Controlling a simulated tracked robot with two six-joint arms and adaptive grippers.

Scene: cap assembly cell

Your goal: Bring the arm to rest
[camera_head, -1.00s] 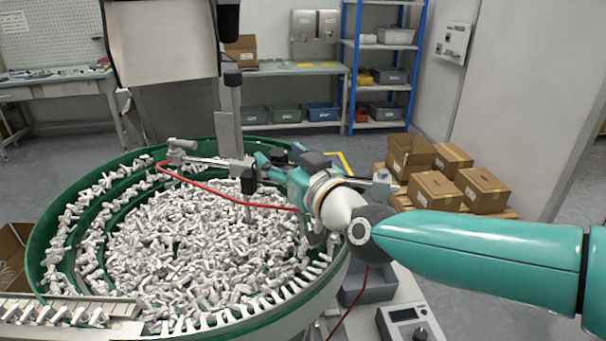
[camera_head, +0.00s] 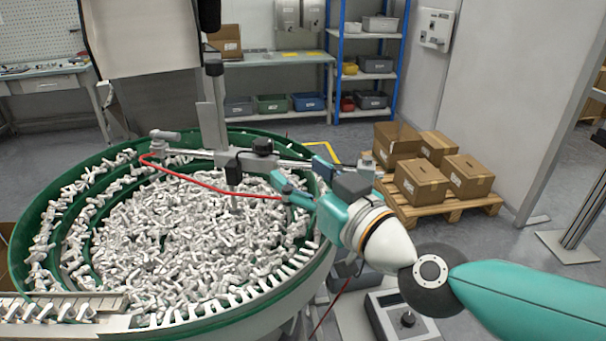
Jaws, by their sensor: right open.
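My right arm comes in from the right edge, with teal links and a white and dark wrist. My right gripper (camera_head: 301,178) has dark and teal fingers that stand apart, with nothing seen between them. It is over the right part of the green bowl feeder (camera_head: 37,222), near the bar across the bowl. The bowl is filled with many small white parts (camera_head: 185,235). My left gripper is not in view.
A post with a crossbar (camera_head: 215,110) and a red cable (camera_head: 205,184) stand over the bowl. A control box (camera_head: 405,312) is below my arm. Cardboard boxes (camera_head: 420,180) sit on a pallet (camera_head: 455,208) at the right. Open floor lies beyond the pallet.

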